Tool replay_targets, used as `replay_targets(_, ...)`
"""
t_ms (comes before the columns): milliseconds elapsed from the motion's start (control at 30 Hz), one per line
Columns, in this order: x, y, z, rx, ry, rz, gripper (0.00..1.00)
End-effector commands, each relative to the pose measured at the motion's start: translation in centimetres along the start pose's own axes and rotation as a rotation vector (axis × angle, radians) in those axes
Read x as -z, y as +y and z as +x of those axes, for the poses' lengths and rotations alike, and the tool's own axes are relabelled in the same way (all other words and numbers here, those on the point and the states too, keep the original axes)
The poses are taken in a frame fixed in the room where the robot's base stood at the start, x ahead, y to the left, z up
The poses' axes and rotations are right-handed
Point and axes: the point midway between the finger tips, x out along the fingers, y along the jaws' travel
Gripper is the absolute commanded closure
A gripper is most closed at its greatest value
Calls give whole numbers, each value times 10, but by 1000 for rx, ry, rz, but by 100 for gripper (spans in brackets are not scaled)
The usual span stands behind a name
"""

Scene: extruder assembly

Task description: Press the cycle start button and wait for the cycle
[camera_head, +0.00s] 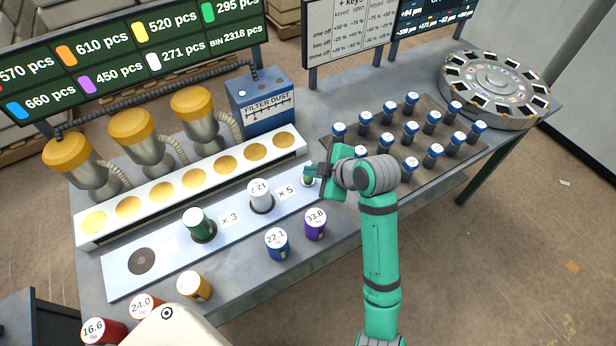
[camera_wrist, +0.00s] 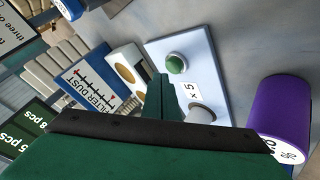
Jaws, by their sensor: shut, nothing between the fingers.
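The cycle start button appears to be the round green button (camera_head: 308,181) on a pale ring at the right end of the white panel (camera_head: 122,277). In the wrist view the green button (camera_wrist: 175,64) shows clear, just beyond my fingertips. My gripper (camera_head: 313,171) is shut and empty, with its tips close beside the button in the head view. In the wrist view my shut fingers (camera_wrist: 161,85) point toward the button's side of the panel. I cannot tell whether they touch it or whether the button is pressed in.
A green canister (camera_head: 197,226) and a white canister (camera_head: 261,195) stand on the panel. Blue (camera_head: 277,243) and purple (camera_head: 316,224) canisters stand in front. Several blue-capped vials fill a dark rack (camera_head: 345,148) to the right. A filter dust box (camera_head: 262,103) stands behind.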

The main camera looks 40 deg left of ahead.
Motion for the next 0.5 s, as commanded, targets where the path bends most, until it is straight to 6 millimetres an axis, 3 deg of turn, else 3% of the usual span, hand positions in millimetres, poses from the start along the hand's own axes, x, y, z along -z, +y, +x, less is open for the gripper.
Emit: replay_targets(500,21,22,-29,0,-1,-3,100)
